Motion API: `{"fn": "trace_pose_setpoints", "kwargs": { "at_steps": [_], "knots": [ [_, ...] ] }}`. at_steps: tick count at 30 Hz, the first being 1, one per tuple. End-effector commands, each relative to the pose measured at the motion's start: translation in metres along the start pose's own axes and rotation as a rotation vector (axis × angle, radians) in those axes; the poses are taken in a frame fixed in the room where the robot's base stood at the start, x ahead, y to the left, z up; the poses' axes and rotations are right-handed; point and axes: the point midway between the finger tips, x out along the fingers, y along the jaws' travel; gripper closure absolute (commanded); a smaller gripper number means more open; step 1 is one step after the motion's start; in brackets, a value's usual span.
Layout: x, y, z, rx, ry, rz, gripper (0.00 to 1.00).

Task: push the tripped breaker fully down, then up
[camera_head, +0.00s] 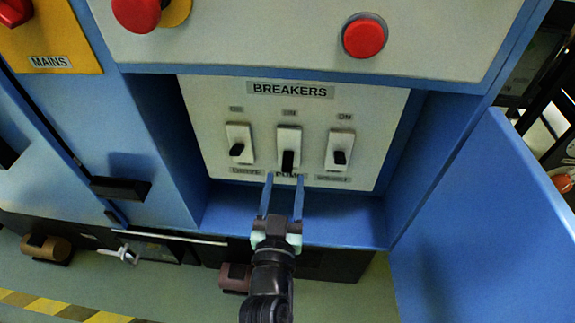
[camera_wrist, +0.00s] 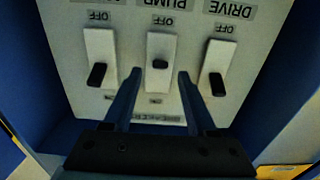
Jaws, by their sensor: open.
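The pump breaker (camera_head: 289,139) is the middle of three in a white panel; it also shows in the wrist view (camera_wrist: 160,45), which is upside down. Its black lever (camera_head: 288,161) sits differently from its neighbours' levers; in the wrist view (camera_wrist: 160,64) it looks short and stands out near mid-plate, between the OFF and ON ends. My gripper (camera_head: 284,177) is open and empty, its two blue fingers apart just below the pump breaker and pointing at it. In the wrist view the fingertips (camera_wrist: 159,74) flank the pump plate. Whether they touch the panel, I cannot tell.
The drive breaker (camera_head: 239,137) is on the left and a third breaker (camera_head: 341,142), its label blurred, on the right; both levers look alike. The panel is recessed in a blue cabinet with side walls and a lower ledge (camera_head: 340,222). A red button (camera_head: 364,36) is above.

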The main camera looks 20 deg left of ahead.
Motion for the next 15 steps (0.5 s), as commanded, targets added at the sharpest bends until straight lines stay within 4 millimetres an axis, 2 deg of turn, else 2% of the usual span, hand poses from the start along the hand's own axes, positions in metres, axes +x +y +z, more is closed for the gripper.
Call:
{"fn": "trace_pose_setpoints", "kwargs": {
  "at_steps": [1, 6, 15],
  "knots": [
    [0.010, -0.001, -0.002, 0.000, 0.002, -0.002, 0.43],
    [0.034, 0.000, -0.002, 0.001, 0.001, -0.001, 0.43],
    [0.051, 0.000, -0.001, 0.001, 0.001, -0.001, 0.43]
  ]
}}
